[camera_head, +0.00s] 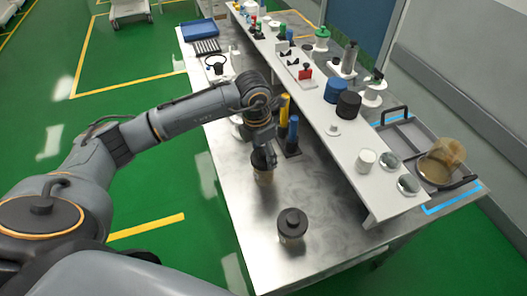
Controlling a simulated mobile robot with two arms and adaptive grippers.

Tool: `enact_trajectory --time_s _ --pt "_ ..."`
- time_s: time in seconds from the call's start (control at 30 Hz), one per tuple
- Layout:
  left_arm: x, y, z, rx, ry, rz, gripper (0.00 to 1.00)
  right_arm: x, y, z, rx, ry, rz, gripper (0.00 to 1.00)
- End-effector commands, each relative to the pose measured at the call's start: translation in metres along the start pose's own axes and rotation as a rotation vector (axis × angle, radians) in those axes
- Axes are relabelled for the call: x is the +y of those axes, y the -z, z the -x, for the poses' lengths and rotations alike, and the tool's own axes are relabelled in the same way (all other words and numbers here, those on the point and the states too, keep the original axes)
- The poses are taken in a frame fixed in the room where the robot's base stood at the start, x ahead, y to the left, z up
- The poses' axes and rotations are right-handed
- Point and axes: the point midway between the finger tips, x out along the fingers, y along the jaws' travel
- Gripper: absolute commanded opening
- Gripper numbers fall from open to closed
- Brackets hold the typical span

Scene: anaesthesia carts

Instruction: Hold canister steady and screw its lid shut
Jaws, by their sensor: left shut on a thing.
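A canister (264,177) with a brownish see-through body and a dark top stands on the metal bench top. My left gripper (265,155) comes down on it from above and is shut on its upper part. The fingers hide much of the top, so I cannot tell how the lid sits. A second canister (292,236) with a dark knobbed lid (292,217) stands nearer the front of the bench, upright and apart from the gripper. My right gripper is not in view.
A raised white shelf (340,148) runs along the bench with jars and small parts on it. Yellow and blue upright tools (293,132) stand just behind the gripper. Bench room around the second canister is clear.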

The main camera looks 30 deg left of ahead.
Motion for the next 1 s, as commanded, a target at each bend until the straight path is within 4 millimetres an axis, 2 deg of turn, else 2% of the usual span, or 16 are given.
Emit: enact_trajectory --time_s 0.27,0.3,0.4,0.43,0.83,1.0 --pt "0.0 0.001 -0.005 0.0 0.0 0.0 0.46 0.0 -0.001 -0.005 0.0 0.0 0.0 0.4" --pt "0.0 0.001 -0.005 0.0 0.0 0.0 0.69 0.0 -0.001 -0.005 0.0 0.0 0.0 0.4" --pt "0.0 0.001 -0.004 0.0 0.0 0.0 0.9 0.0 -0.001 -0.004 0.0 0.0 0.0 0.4" --pt "0.0 0.001 -0.004 0.0 0.0 0.0 0.94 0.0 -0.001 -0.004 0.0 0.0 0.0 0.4" --pt "0.0 0.0 -0.001 -0.001 -0.001 0.0 0.94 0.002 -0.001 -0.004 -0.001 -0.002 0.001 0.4" --pt "0.001 0.0 0.021 -0.003 -0.002 0.0 0.94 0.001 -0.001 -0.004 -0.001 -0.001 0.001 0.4"
